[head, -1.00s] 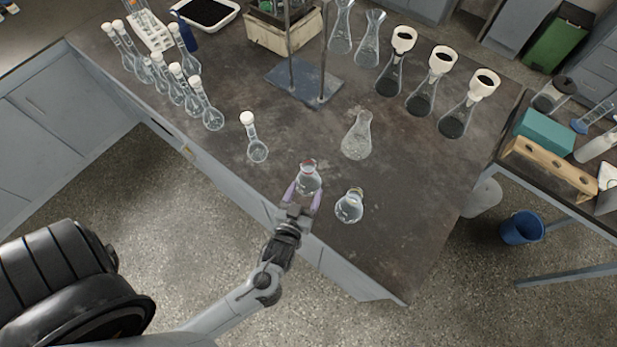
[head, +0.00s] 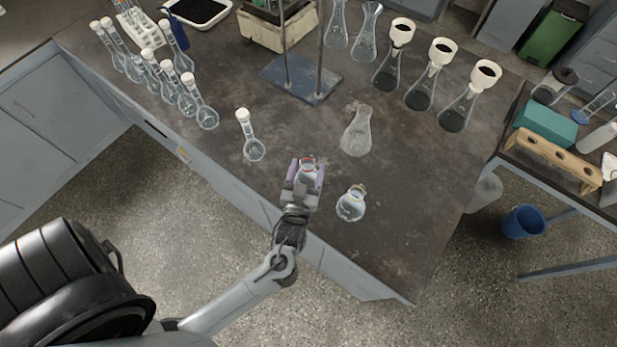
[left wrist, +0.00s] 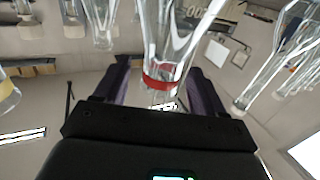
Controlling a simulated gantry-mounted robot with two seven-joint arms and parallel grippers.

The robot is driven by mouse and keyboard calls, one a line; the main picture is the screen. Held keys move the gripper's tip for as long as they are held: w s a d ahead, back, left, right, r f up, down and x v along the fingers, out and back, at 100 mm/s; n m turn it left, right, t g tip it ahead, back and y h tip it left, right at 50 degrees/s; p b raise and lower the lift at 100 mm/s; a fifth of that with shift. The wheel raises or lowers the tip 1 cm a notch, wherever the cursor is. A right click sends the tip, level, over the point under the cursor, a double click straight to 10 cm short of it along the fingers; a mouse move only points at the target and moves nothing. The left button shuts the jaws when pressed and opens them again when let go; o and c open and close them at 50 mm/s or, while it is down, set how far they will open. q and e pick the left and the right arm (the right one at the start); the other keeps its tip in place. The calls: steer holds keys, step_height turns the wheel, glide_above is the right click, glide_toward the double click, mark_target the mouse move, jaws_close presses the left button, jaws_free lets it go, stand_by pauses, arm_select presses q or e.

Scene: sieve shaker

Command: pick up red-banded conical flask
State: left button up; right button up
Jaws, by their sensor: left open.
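The red-banded conical flask (head: 308,168) stands near the front edge of the bench. Its red band also shows in the left wrist view (left wrist: 160,82), where the glass lies between two purple fingers. My left gripper (head: 306,174) is open, with one finger on either side of the flask; whether the fingers touch the glass cannot be told. The gripper body hides the flask's lower part in the head view. My right gripper is not in view.
A yellow-banded flask (head: 351,204) stands close on the right. A stoppered volumetric flask (head: 250,136) is at the left, and a larger clear flask (head: 356,134) behind. A metal stand base (head: 301,80) is farther back. Bare bench (head: 395,235) lies at the right front.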

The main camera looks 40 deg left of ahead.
mark_target(309, 159)
arm_select(q)
steer(key=shift+b+x, duration=0.65)
steer(key=shift+x, duration=1.25)
steer(key=shift+s+a+r, duration=0.1)
steer(key=shift+c, duration=0.2)
steer(key=c, duration=1.2)
jaws_close()
steer(key=shift+r, duration=0.1)
